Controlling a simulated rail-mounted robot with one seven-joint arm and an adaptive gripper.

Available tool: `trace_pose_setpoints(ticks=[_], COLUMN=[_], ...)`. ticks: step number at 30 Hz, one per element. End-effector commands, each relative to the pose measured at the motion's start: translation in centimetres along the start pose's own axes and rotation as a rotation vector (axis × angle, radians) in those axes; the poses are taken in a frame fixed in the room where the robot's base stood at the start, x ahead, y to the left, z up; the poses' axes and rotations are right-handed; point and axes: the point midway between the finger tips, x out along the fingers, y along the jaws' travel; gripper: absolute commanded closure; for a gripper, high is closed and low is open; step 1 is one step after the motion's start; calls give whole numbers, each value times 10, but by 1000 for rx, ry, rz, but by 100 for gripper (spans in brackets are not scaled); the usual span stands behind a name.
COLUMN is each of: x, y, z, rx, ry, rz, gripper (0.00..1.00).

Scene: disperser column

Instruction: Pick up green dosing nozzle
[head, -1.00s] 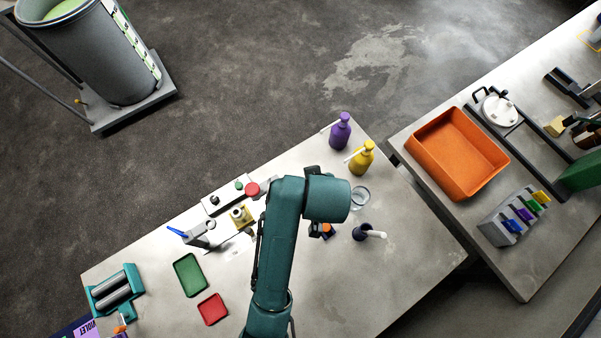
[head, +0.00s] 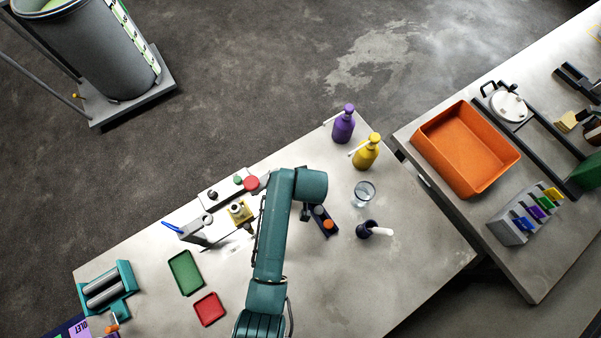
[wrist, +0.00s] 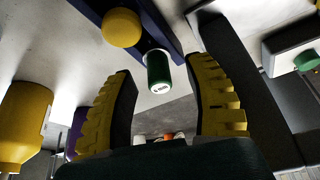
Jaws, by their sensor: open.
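The green dosing nozzle (wrist: 158,71), a small green cylinder with a pale marked end, shows in the wrist view by a dark blue holder (wrist: 163,28). My gripper (wrist: 160,66) is open, with one yellow-padded finger on each side of the nozzle's place in the picture. I see no finger touching it, and the depth between them is hard to tell. In the head view the holder (head: 331,232) lies right of my arm, with a grey and an orange round part showing. The green nozzle and most of my gripper are hidden there by my arm.
A yellow-orange round part (wrist: 121,27) sits beside the nozzle. A glass beaker (head: 364,193), a dark cup (head: 366,229), a yellow bottle (head: 367,152) and a purple bottle (head: 343,126) stand to the right. A red button (head: 251,183) and a brass-coloured fixture (head: 240,211) are left of my arm.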

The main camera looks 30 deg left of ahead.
Motion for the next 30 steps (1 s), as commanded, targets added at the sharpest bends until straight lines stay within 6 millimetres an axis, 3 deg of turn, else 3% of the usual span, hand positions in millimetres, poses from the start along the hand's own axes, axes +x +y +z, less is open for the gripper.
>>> trace_pose_setpoints(ticks=[8,15,17,30], x=[5,5,5,5], y=[0,0,0,0], z=[0,0,0,0], rx=[0,0,0,0], ry=[1,1,1,0], rz=[1,1,1,0], gripper=[46,92,100,100])
